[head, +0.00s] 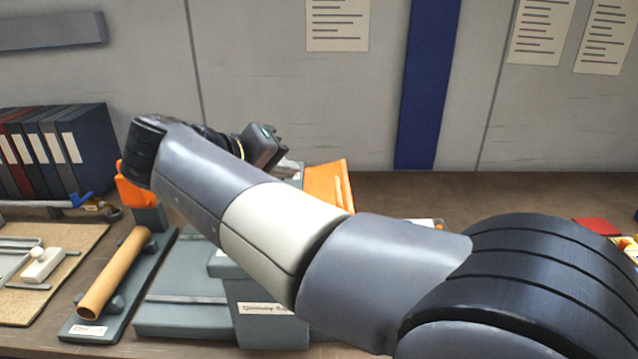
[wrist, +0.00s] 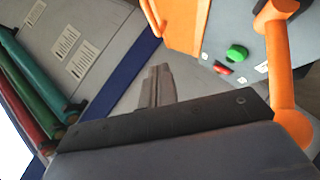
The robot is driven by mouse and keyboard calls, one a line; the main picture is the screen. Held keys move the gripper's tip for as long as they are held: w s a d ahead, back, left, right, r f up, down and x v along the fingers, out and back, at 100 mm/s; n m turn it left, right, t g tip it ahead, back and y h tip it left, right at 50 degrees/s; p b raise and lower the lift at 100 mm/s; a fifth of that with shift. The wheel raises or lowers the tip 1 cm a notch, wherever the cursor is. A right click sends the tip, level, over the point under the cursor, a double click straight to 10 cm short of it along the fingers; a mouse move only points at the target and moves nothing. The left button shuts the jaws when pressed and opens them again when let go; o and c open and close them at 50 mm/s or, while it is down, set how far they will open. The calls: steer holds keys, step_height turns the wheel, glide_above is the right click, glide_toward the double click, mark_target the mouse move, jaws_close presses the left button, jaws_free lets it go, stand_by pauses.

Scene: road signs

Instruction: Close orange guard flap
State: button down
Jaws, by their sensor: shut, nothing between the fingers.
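An orange flat panel (head: 328,185), which looks like the guard flap, stands tilted behind my arm in the head view; my arm hides its lower part. The wrist view shows an orange panel (wrist: 186,24) with a curved handle on its left edge, at the top. It borders a grey face with a green button (wrist: 237,53) and a red button (wrist: 222,69). My gripper (wrist: 158,72) is shut and empty, apart from the panel and below-left of it in the wrist view. In the head view, my gripper (head: 288,166) is just left of the panel, its fingertips partly hidden.
A thick orange bar (wrist: 280,75) runs down the wrist view's right side. A grey box (head: 268,305) stands below my forearm. A cardboard tube (head: 115,272) on a stand and several binders (head: 55,150) are at left. The back wall is close behind.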

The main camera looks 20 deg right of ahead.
glide_toward(335, 183)
steer(key=w, duration=0.2)
steer(key=d+f, duration=0.2)
steer(key=d, duration=0.1)
steer(key=shift+s+d, duration=0.1)
steer(key=shift+d, duration=0.05)
steer(key=shift+s+d+f, duration=0.1)
steer(key=shift+d+f, duration=0.2)
steer(key=shift+f, duration=0.1)
steer(key=shift+d, duration=0.1)
